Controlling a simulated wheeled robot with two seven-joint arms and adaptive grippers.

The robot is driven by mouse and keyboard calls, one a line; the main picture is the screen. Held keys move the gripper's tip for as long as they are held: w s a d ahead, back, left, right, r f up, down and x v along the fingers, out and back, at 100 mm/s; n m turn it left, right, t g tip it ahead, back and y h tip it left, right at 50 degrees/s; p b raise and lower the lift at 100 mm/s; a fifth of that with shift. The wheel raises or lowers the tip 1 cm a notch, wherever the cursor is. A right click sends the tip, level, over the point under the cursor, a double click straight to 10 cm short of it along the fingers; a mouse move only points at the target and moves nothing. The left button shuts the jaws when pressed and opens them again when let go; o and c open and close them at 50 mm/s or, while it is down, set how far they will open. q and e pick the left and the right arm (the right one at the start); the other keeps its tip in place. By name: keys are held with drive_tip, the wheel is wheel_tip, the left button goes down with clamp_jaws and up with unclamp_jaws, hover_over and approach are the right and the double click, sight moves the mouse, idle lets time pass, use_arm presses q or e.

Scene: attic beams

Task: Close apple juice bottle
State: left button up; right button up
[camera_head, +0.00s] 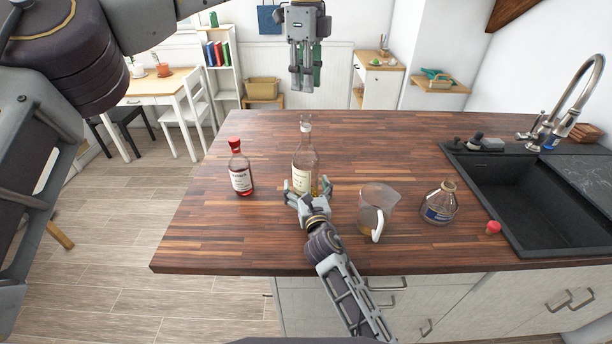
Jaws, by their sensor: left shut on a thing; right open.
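A tall clear bottle (304,157) with a pale label stands upright on the wooden counter, with no cap seen on its neck. My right gripper (307,189) is open at its near side, fingers to either side of its lower part; contact is unclear. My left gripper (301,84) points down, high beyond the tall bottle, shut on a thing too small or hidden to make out. A squat clear bottle (440,204) with a blue label stands at the right. A red cap (493,227) lies by the sink. I cannot read which bottle is apple juice.
A red-capped bottle (240,168) stands left of the tall bottle. A clear jug (377,208) stands between my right gripper and the squat bottle. The black sink (520,195) and tap (560,115) are at the right. The counter (215,228) is bare at its left front.

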sight(306, 116)
drive_tip(key=c, duration=1.5)
use_arm(q)
drive_tip(key=shift+f, duration=2.5)
use_arm(e)
drive_tip(key=shift+c, duration=0.2)
use_arm(q)
drive_tip(key=shift+f, duration=0.1)
drive_tip(key=shift+f, duration=0.75)
drive_tip(key=shift+f, duration=0.6)
use_arm(e)
drive_tip(key=c, duration=0.5)
use_arm(q)
drive_tip(key=shift+m, duration=0.3)
use_arm(e)
clamp_jaws()
